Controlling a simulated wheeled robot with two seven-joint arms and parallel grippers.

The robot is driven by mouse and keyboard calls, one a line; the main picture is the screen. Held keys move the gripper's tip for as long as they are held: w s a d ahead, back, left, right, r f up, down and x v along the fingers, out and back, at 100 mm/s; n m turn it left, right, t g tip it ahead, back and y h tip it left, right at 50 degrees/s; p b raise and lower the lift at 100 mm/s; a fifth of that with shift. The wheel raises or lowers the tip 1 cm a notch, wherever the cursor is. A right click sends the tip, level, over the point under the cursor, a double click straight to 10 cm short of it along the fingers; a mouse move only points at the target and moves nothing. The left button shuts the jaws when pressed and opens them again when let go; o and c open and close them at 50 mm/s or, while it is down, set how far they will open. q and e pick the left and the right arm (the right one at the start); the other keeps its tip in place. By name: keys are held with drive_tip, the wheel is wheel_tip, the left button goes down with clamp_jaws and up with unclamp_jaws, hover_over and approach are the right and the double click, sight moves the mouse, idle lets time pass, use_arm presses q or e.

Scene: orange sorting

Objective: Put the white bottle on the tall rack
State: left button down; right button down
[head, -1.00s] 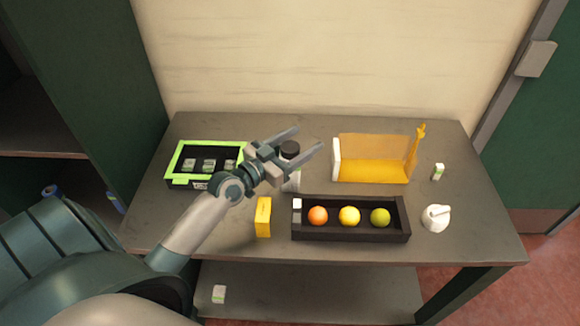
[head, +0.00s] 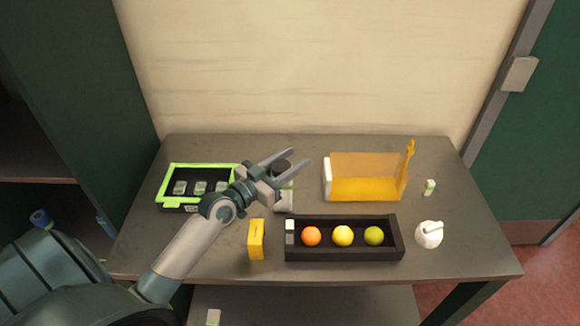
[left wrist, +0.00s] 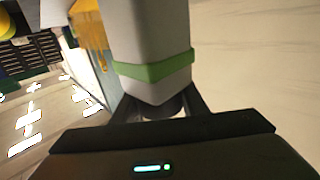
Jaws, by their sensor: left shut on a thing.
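The white bottle (head: 284,203) stands upright at the back middle of the table, with a dark cap and a green band. My left gripper (head: 299,156) reaches it from the left and is shut on it near the cap. In the left wrist view the bottle (left wrist: 150,35) fills the space between the fingers, its green band plain and its dark cap close to the palm. My arm and fingers hide part of it in the head view. I cannot tell which thing is the tall rack; a dark green cabinet with shelves (head: 35,155) stands at the left.
A green-rimmed tray (head: 200,166) lies left of the bottle. A yellow box (head: 256,240) and a black tray (head: 345,254) with three coloured balls are in front. An orange-yellow holder (head: 367,188) and a white jug (head: 429,235) stand to the right.

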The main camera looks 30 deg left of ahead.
use_arm(q)
wheel_tip(320, 180, up, 4)
drive_tip(key=shift+f, duration=0.15)
drive_tip(key=s+d+r+b, duration=0.1)
drive_tip(key=s+d+r, duration=0.5)
drive_tip(key=d, duration=0.4)
drive_tip(key=shift+r+b, duration=0.3)
drive_tip(key=shift+r, duration=0.05)
